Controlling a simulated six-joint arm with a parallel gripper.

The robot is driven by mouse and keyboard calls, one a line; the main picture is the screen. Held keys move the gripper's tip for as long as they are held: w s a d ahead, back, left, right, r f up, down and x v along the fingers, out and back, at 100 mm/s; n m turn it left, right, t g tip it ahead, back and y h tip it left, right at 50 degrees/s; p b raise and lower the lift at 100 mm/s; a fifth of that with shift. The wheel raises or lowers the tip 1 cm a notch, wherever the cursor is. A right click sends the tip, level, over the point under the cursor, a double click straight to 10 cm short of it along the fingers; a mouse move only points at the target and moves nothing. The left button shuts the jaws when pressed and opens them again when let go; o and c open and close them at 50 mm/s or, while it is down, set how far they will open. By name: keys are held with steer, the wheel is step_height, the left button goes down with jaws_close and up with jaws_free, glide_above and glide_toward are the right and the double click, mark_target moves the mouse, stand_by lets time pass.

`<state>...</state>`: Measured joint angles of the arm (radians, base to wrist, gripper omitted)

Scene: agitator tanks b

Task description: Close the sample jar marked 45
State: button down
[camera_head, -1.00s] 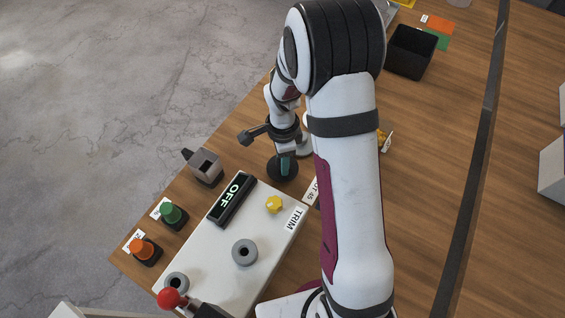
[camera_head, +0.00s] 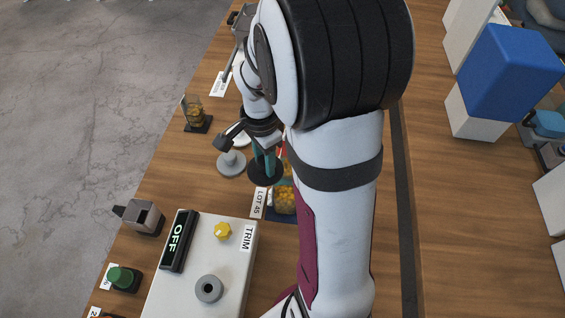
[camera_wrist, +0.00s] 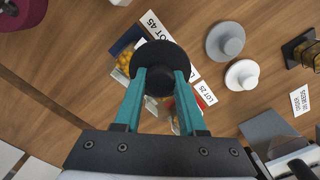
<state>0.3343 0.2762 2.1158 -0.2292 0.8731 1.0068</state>
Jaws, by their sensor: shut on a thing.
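My gripper (camera_head: 263,160) is shut on the knob of a round black lid (camera_head: 265,174). The lid also shows in the wrist view (camera_wrist: 160,57), between the teal fingertips (camera_wrist: 160,80). The jar marked 45 (camera_head: 284,203), open-looking with yellow contents, stands on a dark blue base beside its LOT 45 label (camera_head: 258,203). In the wrist view the jar's yellow contents (camera_wrist: 123,62) show just left of the lid, which hides part of that area. The lid appears raised, beside or partly over the jar; its exact height I cannot tell.
A grey lid (camera_head: 231,164) and a paler one (camera_wrist: 242,75) lie near the jars. A LOT 25 label (camera_wrist: 190,100) is close by. A small jar (camera_head: 196,117) stands at the back left. The white control panel (camera_head: 205,275) reads OFF.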

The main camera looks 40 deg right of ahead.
steer(key=w+d+r, duration=0.1)
steer(key=d+r, duration=0.2)
steer(key=d, duration=0.6)
steer(key=shift+w+d+r, duration=0.3)
steer(key=shift+w, duration=0.05)
steer(key=shift+f, duration=2.55)
steer(key=shift+f, duration=1)
steer(key=shift+c, duration=2)
jaws_free()
steer(key=shift+r, duration=0.1)
